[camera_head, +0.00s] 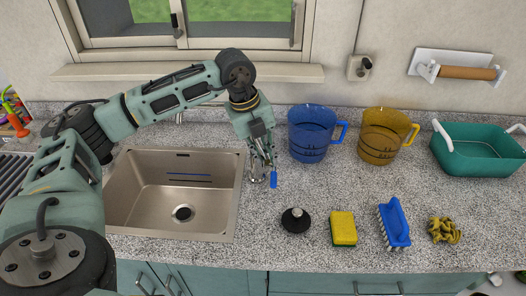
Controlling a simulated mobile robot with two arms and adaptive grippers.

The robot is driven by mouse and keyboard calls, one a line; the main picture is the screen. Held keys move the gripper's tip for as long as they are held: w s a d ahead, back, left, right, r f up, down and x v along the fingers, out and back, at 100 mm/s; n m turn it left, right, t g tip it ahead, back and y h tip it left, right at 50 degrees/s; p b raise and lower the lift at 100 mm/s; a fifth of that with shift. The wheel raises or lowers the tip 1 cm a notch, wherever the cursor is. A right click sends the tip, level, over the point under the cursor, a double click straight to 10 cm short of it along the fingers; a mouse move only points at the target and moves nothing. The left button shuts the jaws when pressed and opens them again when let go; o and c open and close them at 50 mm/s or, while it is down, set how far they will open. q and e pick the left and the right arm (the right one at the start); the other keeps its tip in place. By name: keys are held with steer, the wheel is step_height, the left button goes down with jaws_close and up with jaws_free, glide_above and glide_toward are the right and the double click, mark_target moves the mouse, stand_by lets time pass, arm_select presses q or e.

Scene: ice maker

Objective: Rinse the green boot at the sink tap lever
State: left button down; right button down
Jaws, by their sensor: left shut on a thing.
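The steel sink (222,200) is set in the counter at left, with a dark drain on its floor. My left gripper (264,165) points down just past the sink's right rim. It is shut at a small metal fitting with a blue end (273,180), which looks like the tap lever; the fingers hide part of it. A bit of metal that may be the tap spout (180,118) shows behind my left arm. I see no green boot. My right gripper is not in view.
A blue jug (308,140) and a yellow jug (380,142) stand right of my gripper. A teal tub (478,157) is farther right. A black round knob-like object (295,220), a yellow sponge (343,232), a blue brush (393,224) and a yellow knotted thing (444,230) lie in front.

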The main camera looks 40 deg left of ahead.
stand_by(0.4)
arm_select(q)
steer(key=shift+w+a+r+h+p, duration=0.1)
steer(key=shift+r+h+p, duration=0.3)
steer(key=shift+r+p, duration=0.15)
steer(key=shift+w+a+g+h, duration=0.1)
steer(key=shift+g+h, duration=0.2)
steer(key=shift+g, duration=0.1)
steer(key=c, duration=1.7)
jaws_free()
steer(key=v, duration=1.2)
